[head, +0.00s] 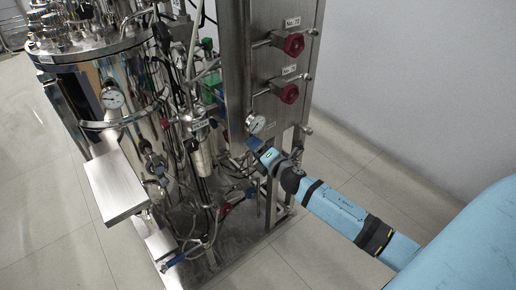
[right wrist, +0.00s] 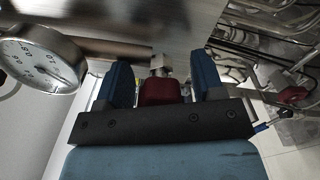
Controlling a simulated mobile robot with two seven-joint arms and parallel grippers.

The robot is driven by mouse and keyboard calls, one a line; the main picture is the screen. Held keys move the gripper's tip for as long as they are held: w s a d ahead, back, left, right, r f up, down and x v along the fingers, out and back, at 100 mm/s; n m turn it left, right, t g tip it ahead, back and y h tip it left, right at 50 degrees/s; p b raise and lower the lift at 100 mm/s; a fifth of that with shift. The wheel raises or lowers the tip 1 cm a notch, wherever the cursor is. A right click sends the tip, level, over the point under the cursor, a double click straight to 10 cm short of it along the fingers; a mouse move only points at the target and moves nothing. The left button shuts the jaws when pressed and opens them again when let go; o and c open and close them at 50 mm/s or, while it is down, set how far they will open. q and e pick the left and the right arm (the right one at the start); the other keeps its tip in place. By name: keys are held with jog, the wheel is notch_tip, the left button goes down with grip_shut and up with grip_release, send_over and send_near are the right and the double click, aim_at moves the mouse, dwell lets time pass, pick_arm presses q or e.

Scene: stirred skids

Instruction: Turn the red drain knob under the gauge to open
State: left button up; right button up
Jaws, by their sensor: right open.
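The red drain knob (right wrist: 162,91) shows in the right wrist view on a short metal stem below the steel panel. The round white-faced gauge (head: 256,124) is on the lower part of the cabinet; it also shows in the right wrist view (right wrist: 38,60). My right gripper (right wrist: 163,78) is open, with one blue finger on each side of the knob and visible gaps between. In the head view my right gripper (head: 254,144) is just below the gauge and hides the knob. My left gripper is in neither view.
Two larger red knobs (head: 292,44) and (head: 289,92) with labels stick out from the steel cabinet (head: 246,60) above. A steel tank (head: 130,80) with pipes and hoses stands at left. Another red handle (right wrist: 292,95) is at right in the wrist view. Tiled floor (head: 350,175) is clear at right.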

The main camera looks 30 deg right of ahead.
jog(key=shift+s+f, duration=0.1)
jog(key=shift+s, duration=0.4)
pick_arm(q)
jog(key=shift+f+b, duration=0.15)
jog(key=shift+b, duration=0.2)
pick_arm(e)
jog(key=s+d, duration=0.1)
jog(key=s, duration=1.1)
jog(key=shift+s, duration=0.4)
jog(key=s+a+f+m+g+y, duration=0.1)
jog(key=s+a+f+m+g, duration=0.1)
jog(key=s+a+f+m, duration=0.4)
jog(key=s+a+f+m+g, duration=0.2)
jog(key=s+a+m+g, duration=0.1)
jog(key=a+m, duration=0.45)
jog(key=s+a+f+m+g+y, duration=0.1)
jog(key=s+a+f+m+g, duration=0.1)
jog(key=s+a+f+m, duration=0.35)
pick_arm(q)
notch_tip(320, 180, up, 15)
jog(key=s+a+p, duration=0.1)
jog(key=p, duration=1.9)
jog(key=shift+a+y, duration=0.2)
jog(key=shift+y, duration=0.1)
pick_arm(e)
notch_tip(320, 180, up, 17)
jog(key=d+m, duration=0.1)
jog(key=shift+w, duration=0.15)
